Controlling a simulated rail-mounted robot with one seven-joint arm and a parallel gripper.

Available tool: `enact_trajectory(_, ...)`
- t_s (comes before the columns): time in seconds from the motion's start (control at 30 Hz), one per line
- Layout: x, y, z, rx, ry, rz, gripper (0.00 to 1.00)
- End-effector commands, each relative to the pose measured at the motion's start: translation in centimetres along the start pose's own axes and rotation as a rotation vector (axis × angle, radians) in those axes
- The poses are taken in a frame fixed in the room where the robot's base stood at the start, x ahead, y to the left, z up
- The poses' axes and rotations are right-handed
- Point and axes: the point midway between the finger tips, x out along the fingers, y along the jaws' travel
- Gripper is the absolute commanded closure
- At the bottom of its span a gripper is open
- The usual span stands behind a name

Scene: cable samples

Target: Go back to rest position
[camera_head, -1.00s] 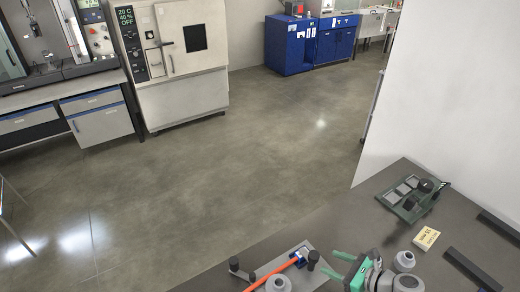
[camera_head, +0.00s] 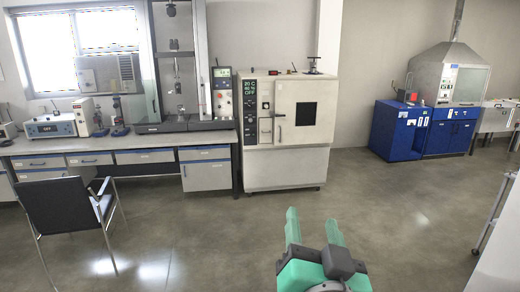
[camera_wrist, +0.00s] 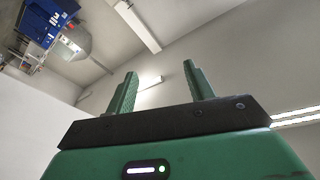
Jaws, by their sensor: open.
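My gripper (camera_head: 314,229) shows at the bottom of the head view, right of the middle. Its two green fingers point up and stand apart with nothing between them. In the wrist view my gripper (camera_wrist: 158,92) is also open and empty, with the ceiling and walls behind it. The fingers touch nothing. No cable sample shows in either current view.
A white climate chamber (camera_head: 290,160) stands by the back wall. Blue cabinets (camera_head: 440,135) stand at the right, a bench (camera_head: 120,150) and a dark chair (camera_head: 65,215) at the left. The grey floor (camera_head: 200,240) between is clear.

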Motion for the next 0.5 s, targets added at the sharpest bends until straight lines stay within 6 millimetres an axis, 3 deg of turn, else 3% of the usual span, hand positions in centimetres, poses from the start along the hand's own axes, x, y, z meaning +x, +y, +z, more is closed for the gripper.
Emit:
enact_trajectory(0.03, -2.1, -3.2, -2.0, -0.076, 0.074, -0.038, 0.47)
enact_trajectory(0.1, -5.1, -6.9, -4.8, -0.178, 0.179, -0.074, 0.47)
enact_trajectory(0.27, -13.2, -13.3, -10.2, -0.357, 0.414, -0.117, 0.47)
enact_trajectory(0.3, -13.9, -14.6, -12.9, -0.378, 0.443, -0.116, 0.47)
enact_trajectory(0.33, -13.1, -15.3, -15.0, -0.374, 0.434, -0.113, 0.47)
enact_trajectory(0.5, -11.5, -18.2, -22.4, -0.363, 0.427, -0.116, 0.47)
